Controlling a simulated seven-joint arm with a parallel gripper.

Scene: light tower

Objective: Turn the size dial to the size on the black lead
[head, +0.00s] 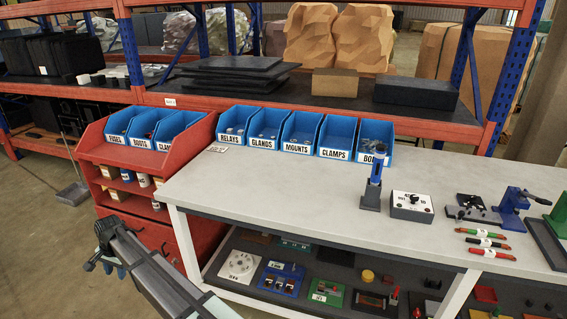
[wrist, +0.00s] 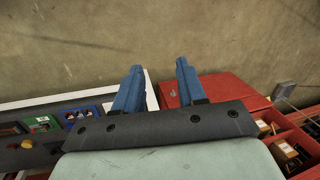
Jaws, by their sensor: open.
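The size dial (head: 411,205) is a small dark box with a white printed face and a black knob, on the right part of the bench top. The size marks around the knob are too small to read. Three leads lie to its right; the middle one is the black lead (head: 487,242), with a pale label that I cannot read. My gripper (wrist: 155,72) is open and empty, its two blue fingers apart over the floor. In the head view my arm is at the lower left, beside the bench's left end and far from the dial.
A blue-and-black upright tool (head: 373,186) stands just left of the dial. A crimping device (head: 513,210) stands behind the leads. Blue labelled bins (head: 298,133) line the bench's back edge. A red cabinet (head: 180,235) is by the bench's left end. The bench's middle is clear.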

